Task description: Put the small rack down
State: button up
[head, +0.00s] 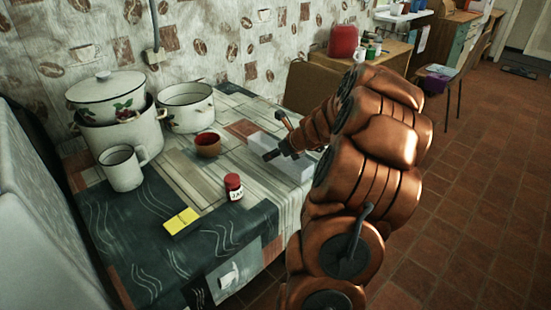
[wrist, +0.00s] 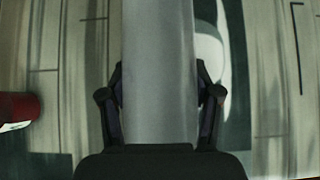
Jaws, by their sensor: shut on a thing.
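The small rack appears as a plain pale grey piece (head: 290,178) over the right part of the table in the head view. In the wrist view it is a smooth grey shape (wrist: 158,60) running up the middle. My gripper (head: 281,153) reaches in from the right, its dark fingers at the rack. In the wrist view my gripper (wrist: 160,90) has one finger on each side of the rack and is shut on it. The fingers and arm hide part of the rack. I cannot tell whether its underside touches the table.
On the table (head: 180,175) stand a lidded pot stack (head: 118,130), an open pot (head: 187,108), a white mug (head: 122,170), a red-brown bowl (head: 208,148), a red jar (head: 233,187) and a yellow block (head: 181,221). The front right of the cloth is clear.

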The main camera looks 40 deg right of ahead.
jog(key=shift+f, duration=0.95)
jog(key=shift+f, duration=0.1)
jog(key=o, duration=1.3)
jog(key=shift+c, duration=0.2)
